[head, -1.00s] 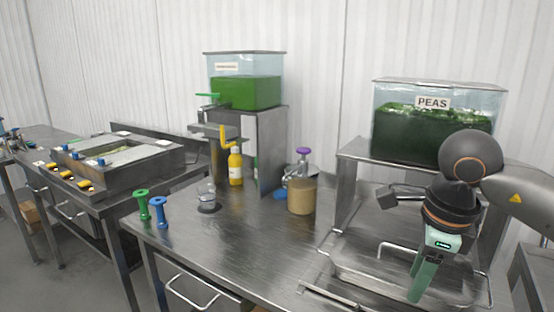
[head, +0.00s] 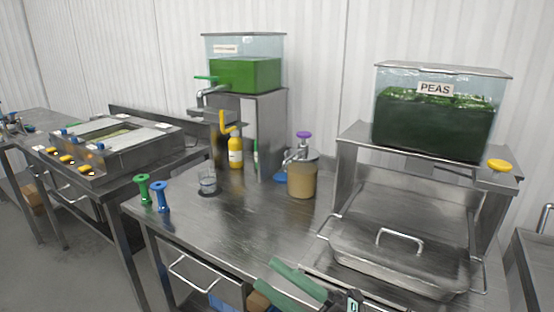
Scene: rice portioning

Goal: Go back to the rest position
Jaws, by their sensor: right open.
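My right gripper (head: 268,276) is low at the bottom edge, in front of the steel table's front edge. Its two green fingers point to the left and stand apart, with nothing between them that I can make out as held. The rest of that arm is mostly cut off by the picture's lower edge. My left gripper is not in view.
The steel table (head: 250,222) bears a tray with a handled lid (head: 385,262), a brown-filled pump jar (head: 302,180), a glass (head: 207,183), a yellow bottle (head: 235,153) and green (head: 143,188) and blue (head: 160,197) spools. The PEAS container (head: 436,110) stands on a raised stand.

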